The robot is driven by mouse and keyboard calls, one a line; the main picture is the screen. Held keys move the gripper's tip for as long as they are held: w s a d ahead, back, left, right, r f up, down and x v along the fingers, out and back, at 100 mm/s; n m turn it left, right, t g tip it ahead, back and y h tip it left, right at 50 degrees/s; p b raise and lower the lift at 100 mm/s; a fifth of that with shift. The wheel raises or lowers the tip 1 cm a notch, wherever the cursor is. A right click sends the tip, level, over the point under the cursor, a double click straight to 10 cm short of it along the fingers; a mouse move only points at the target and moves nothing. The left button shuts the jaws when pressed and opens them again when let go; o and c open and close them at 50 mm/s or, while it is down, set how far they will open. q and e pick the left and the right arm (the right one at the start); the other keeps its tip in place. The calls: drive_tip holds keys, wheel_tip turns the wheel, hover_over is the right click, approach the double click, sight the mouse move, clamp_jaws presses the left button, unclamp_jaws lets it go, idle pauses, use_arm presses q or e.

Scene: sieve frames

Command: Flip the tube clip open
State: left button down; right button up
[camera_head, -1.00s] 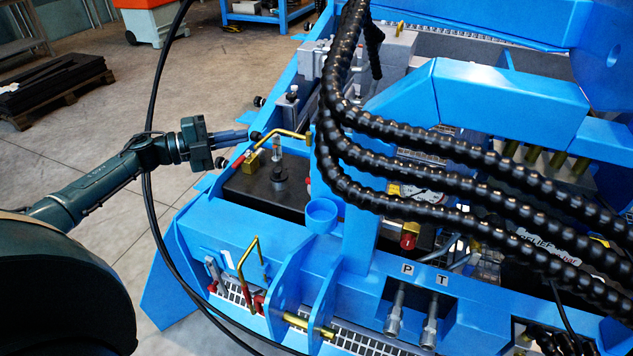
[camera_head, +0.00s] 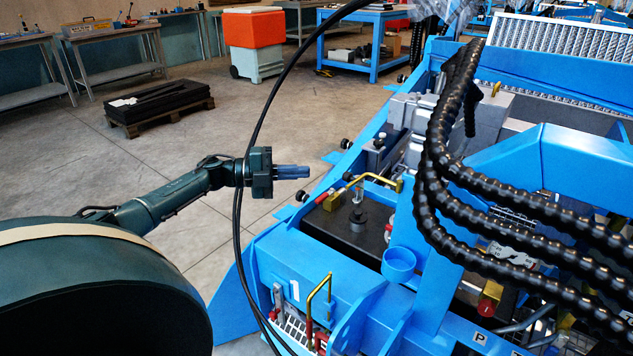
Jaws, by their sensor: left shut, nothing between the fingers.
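I cannot clearly make out which part is the tube clip. A bent brass tube (camera_head: 378,180) with a black end sits at the near left corner of the blue machine, above a black box (camera_head: 345,232). A small brass block (camera_head: 332,201) with a red piece stands beside it. My left gripper (camera_head: 307,172) is shut and empty, its fingers pointing right, a short way left of the tube's black end in the picture. My right gripper is not in view.
Black ribbed hoses (camera_head: 530,205) cross the machine at the right. A thin black cable (camera_head: 262,125) hangs past my left wrist. A second bent brass tube (camera_head: 318,295) stands at the front. A pallet (camera_head: 160,108) and an orange-topped bin (camera_head: 257,45) stand on the floor behind.

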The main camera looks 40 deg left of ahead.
use_arm(q)
drive_tip(key=a, duration=0.2)
drive_tip(key=s+a+b, duration=0.1)
drive_tip(key=a, duration=0.1)
drive_tip(key=shift+a+r, duration=0.15)
drive_tip(key=shift+a, duration=0.2)
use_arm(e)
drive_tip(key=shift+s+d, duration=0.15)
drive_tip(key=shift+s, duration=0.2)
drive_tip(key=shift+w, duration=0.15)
